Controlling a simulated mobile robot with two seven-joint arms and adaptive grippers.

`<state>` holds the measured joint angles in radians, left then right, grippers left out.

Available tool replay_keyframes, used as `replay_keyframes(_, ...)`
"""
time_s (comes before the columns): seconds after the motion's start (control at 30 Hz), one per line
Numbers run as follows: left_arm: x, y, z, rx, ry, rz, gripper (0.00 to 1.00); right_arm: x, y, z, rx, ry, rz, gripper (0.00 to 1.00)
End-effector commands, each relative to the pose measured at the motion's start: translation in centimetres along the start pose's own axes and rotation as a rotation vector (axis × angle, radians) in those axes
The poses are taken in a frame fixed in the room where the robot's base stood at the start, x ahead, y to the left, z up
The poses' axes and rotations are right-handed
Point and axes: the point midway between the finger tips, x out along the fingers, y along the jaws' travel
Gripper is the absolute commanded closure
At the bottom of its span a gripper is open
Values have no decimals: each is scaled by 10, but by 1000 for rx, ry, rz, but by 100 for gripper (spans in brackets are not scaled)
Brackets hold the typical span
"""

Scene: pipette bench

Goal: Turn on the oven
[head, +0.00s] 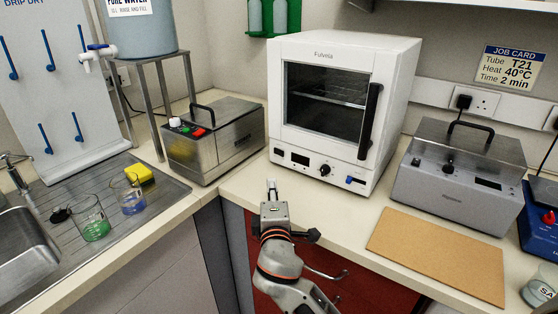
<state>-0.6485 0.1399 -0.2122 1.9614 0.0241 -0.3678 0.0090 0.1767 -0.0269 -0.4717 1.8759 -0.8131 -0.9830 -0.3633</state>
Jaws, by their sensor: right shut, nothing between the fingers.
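The white oven (391,55) stands on the bench in the middle of the head view, its dark-windowed door closed. A black vertical handle (370,121) is on the right of its door. My right gripper (271,184) is shut and empty, in front of the oven's lower left corner and apart from the panel. My left gripper is not in view.
A steel unit with coloured buttons (237,135) stands left of the oven, and another steel unit (450,185) right of it. A brown board (437,255) lies in front. Beakers (96,228) stand by the sink (22,250). A job card (508,68) is on the wall.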

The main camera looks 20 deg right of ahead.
Motion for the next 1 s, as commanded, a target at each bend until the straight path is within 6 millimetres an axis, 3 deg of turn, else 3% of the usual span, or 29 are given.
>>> replay_keyframes(0.27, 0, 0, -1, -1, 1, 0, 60, 24, 2, 0, -1, 0, 3, 100)
replay_keyframes(0.7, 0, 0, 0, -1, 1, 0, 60, 106, 1, 5, -3, -2, 1, 100)
replay_keyframes(1.0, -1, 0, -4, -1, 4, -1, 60, 127, 1, 27, 1, 0, 0, 100)
